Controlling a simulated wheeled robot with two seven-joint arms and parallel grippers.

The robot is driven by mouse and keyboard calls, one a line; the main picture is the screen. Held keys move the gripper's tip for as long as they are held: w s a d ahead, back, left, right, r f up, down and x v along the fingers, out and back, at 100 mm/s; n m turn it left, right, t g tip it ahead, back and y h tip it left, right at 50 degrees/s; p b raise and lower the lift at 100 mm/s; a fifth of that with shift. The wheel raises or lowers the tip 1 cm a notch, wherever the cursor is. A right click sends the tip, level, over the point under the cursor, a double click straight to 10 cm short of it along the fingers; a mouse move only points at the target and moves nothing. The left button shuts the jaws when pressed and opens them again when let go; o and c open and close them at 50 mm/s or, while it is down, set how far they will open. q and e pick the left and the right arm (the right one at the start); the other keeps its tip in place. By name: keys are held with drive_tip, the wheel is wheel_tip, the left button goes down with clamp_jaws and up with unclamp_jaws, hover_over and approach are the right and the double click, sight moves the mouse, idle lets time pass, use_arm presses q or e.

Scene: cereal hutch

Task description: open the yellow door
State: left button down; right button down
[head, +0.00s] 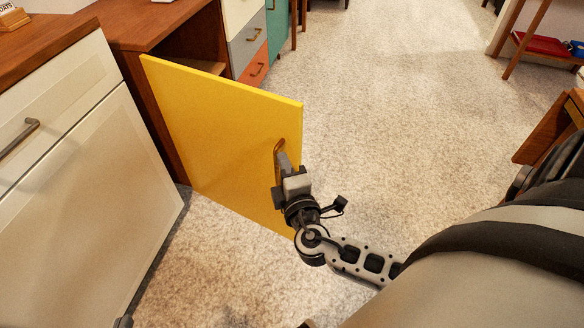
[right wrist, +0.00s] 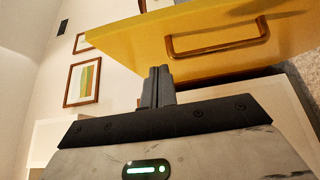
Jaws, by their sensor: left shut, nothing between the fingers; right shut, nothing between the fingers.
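The yellow door (head: 215,130) stands swung out from the wooden cabinet (head: 150,25), and part of the cabinet's dark inside shows behind it. Its brown bow handle (head: 278,150) is near the free edge. My right gripper (head: 283,162) is shut and empty, at the door's face by the handle. In the right wrist view, its closed fingers (right wrist: 157,88) are beside the handle (right wrist: 215,40), not around it, with the yellow door (right wrist: 200,25) beyond. Whether they touch the door is unclear.
A white-fronted cabinet (head: 75,150) with a dark handle stands at left, close to the door. Grey, orange and teal drawer fronts (head: 250,45) are behind it. Speckled carpet (head: 400,110) is clear to the door's right. Wooden furniture (head: 550,125) stands at the right edge.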

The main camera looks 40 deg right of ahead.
use_arm(q)
drive_tip(key=shift+a+r, duration=0.15)
drive_tip(key=shift+r, duration=0.05)
use_arm(e)
drive_tip(key=shift+w+d, duration=0.8)
drive_tip(key=shift+d, duration=0.25)
drive_tip(key=shift+w+d, duration=0.75)
drive_tip(key=shift+d, duration=0.25)
